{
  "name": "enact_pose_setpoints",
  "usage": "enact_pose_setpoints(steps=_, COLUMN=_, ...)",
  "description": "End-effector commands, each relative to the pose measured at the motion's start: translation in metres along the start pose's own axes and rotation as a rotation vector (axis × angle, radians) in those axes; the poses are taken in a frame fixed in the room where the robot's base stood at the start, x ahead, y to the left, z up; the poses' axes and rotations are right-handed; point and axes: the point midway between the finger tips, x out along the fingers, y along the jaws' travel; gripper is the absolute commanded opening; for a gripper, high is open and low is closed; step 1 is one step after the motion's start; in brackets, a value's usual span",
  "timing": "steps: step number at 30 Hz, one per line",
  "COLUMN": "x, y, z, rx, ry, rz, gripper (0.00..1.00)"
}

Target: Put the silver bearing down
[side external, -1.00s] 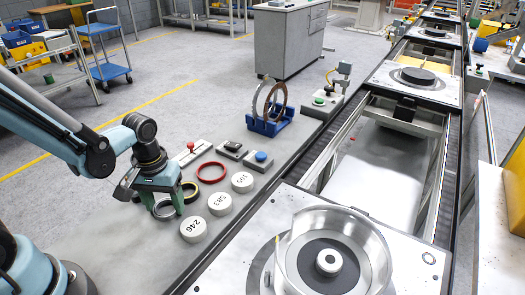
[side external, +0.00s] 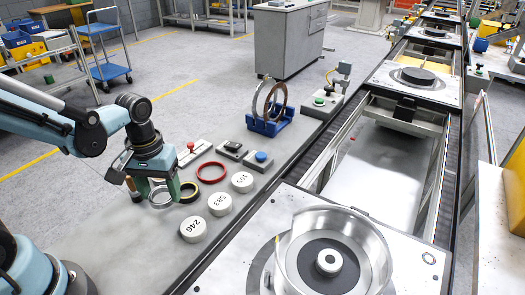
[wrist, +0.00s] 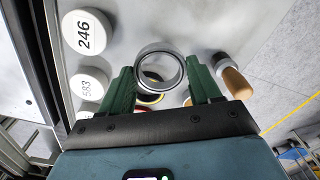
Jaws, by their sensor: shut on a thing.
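The silver bearing (side external: 160,200) is a plain metal ring. My gripper (side external: 161,190) is shut on it, with one green finger on each side. In the wrist view the bearing (wrist: 139,70) sits between the fingertips of my gripper (wrist: 160,78), its open middle facing the camera. It appears to be a little above the grey bench top (side external: 112,228), but the gap under it is hard to judge.
Beside the bearing are a black-and-yellow ring (side external: 189,192), a red ring (side external: 211,172) and white numbered discs (side external: 194,229). A wooden-handled tool (wrist: 236,82) stands close by. A blue rack (side external: 270,124) holds rings farther back. The bench's near left is clear.

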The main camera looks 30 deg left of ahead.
Motion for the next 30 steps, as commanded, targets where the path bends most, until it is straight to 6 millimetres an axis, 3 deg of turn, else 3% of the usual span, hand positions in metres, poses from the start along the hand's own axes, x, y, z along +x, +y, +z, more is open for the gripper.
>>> enact_pose_setpoints(steps=12, x=-0.045, y=0.042, z=0.065, rx=0.008, ry=0.000, rz=0.000, gripper=0.24)
enact_pose_setpoints(steps=21, x=-0.066, y=0.060, z=0.093, rx=0.003, ry=0.000, rz=0.000, gripper=0.24)
enact_pose_setpoints(steps=26, x=-0.075, y=0.064, z=0.087, rx=0.030, ry=0.000, rz=0.000, gripper=0.24)
enact_pose_setpoints(steps=30, x=-0.091, y=0.064, z=0.060, rx=0.119, ry=0.000, rz=0.000, gripper=0.24)
